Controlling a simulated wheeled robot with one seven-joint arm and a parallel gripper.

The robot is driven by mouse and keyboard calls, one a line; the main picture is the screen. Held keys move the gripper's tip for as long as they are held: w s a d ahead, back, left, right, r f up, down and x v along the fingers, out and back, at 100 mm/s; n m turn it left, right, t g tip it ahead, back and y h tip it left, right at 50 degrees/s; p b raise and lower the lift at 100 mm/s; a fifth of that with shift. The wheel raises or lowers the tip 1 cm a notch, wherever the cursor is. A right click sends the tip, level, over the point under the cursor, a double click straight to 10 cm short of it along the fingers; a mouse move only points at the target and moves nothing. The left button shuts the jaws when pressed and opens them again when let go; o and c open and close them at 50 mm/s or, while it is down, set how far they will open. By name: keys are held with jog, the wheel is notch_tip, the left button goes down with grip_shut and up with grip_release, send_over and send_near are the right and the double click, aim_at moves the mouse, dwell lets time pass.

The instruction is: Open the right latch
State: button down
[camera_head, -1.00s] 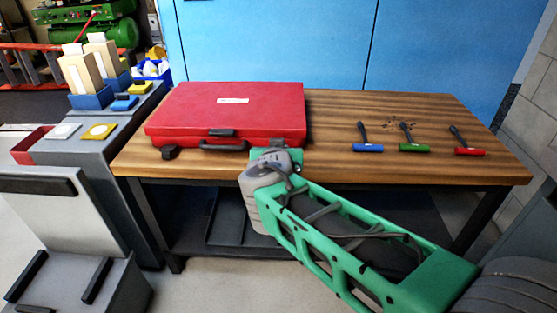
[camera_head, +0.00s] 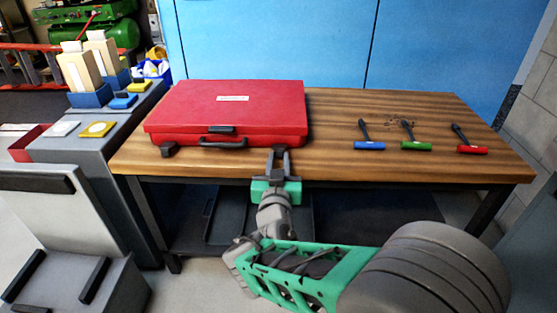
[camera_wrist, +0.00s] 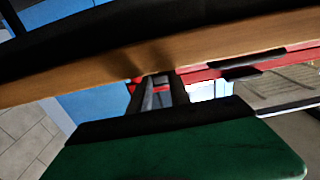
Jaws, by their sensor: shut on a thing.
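A red case (camera_head: 228,108) lies closed on the wooden table. On its front are a black handle (camera_head: 222,143), a dark middle catch (camera_head: 222,129) and the left latch (camera_head: 168,150), which hangs low at the front edge. My gripper (camera_head: 278,150) is at the right end of the case front, shut on the right latch, which its fingers mostly hide. In the wrist view, my gripper (camera_wrist: 160,78) has its fingers close together against the case's red edge (camera_wrist: 206,73); the latch's own shape is too dark to make out.
The wooden table (camera_head: 340,115) is clear between case and tools. A grey bench (camera_head: 75,160) with small coloured blocks stands left.

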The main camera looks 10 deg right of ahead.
jog(key=shift+f, duration=0.1)
jog(key=c, duration=1.2)
grip_release()
jog(key=p+v, duration=0.1)
jog(key=v, duration=0.6)
jog(key=shift+s, duration=0.35)
jog(key=shift+a, duration=0.1)
